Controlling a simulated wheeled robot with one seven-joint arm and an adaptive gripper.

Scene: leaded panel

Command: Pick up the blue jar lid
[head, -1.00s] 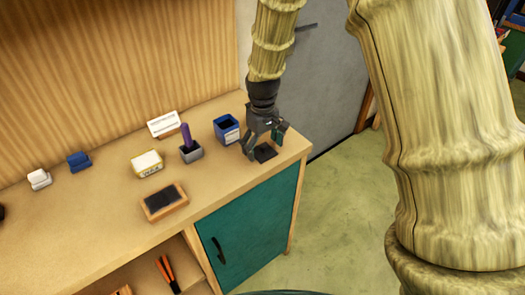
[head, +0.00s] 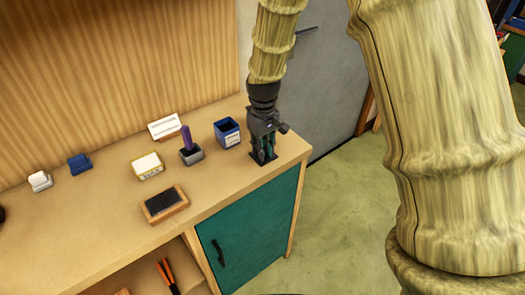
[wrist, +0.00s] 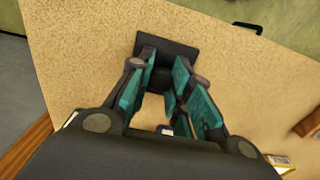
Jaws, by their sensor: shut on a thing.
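The jar lid is a dark, nearly black square plate (wrist: 168,46) with a round knob, seen in the wrist view. It lies flat at the counter's right end, and I cannot see any gap under it. The blue jar (head: 227,133) stands open-topped just left of it in the head view. My gripper (head: 263,157) points down over the lid. In the wrist view its teal-padded fingers (wrist: 162,80) are closed in on the knob from both sides. In the head view the fingers hide most of the lid.
Left of the jar are a grey holder (head: 191,156) with a purple handle, a yellow-and-white box (head: 147,166), a white card (head: 164,126) and a wooden-framed dark pad (head: 165,204). A blue block (head: 79,163) and a white block (head: 39,181) sit farther left. The counter edge is close on the right.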

